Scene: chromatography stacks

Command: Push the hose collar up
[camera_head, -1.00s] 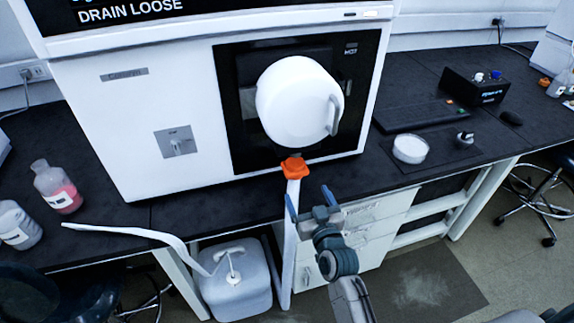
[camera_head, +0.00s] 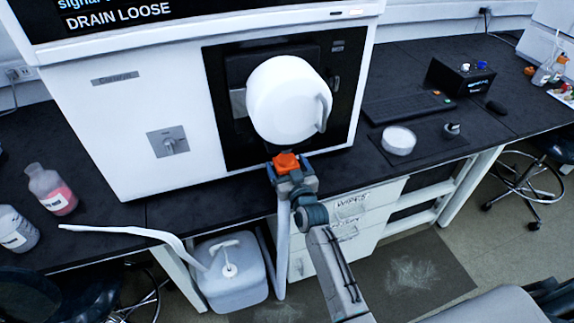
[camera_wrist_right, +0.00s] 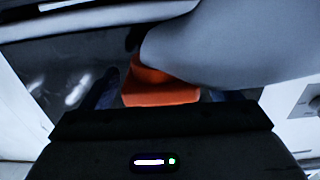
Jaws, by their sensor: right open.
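The orange hose collar (camera_head: 286,162) sits at the top of the white drain hose (camera_head: 283,235), just below the large white round vessel (camera_head: 290,100) on the machine front. My right gripper (camera_head: 288,168) is at the collar with its jaws open, one finger on each side of it. In the right wrist view the orange collar (camera_wrist_right: 160,88) lies between the two blue fingers (camera_wrist_right: 160,92), with dark gaps beside it. The upper end of the collar is partly covered by the vessel there. My left gripper is not in view.
The white machine (camera_head: 120,130) shows "DRAIN LOOSE" on its screen. A white jug (camera_head: 232,285) stands on the floor below the bench. A pink-filled bottle (camera_head: 52,190) is at left. A white dish (camera_head: 398,140) and a keyboard (camera_head: 405,107) are at right.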

